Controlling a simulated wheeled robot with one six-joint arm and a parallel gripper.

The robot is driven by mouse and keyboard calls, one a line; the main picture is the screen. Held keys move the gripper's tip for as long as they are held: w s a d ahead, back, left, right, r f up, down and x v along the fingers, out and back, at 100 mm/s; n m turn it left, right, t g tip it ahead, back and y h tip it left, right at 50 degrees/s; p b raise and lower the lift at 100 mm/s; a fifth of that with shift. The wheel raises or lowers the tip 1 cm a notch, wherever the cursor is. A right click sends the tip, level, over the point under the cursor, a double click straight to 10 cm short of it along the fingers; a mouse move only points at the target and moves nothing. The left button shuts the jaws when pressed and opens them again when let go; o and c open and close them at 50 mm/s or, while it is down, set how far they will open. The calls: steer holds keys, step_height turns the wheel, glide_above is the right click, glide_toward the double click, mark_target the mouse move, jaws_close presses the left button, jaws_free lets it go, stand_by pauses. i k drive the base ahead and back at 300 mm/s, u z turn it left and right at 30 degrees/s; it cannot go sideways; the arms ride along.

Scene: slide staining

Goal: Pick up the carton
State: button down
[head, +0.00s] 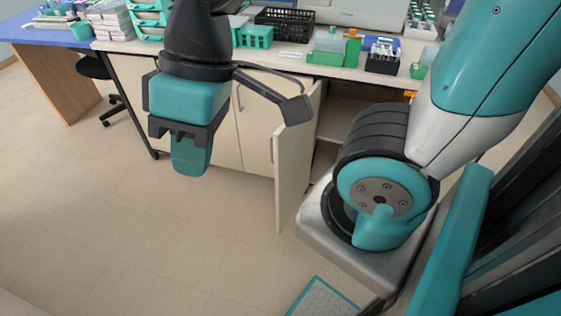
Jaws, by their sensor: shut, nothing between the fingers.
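I cannot pick out a carton for certain in the head view. My gripper (190,158) hangs pointing down at the upper left of the middle, in front of the lab bench (285,62) and above the floor. Its teal fingers are shut with nothing seen between them. My arm and gripper hide part of the bench top and the cabinet fronts.
A cabinet door (296,160) stands open below the bench, with a shelf (358,112) showing inside. Green racks, a black basket (283,24) and a black holder (382,62) stand on the bench. A black chair (98,70) is at left. The tiled floor (130,225) is clear.

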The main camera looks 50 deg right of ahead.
mark_target(387, 42)
steer(key=i, duration=3.35)
steer(key=z, duration=4.2)
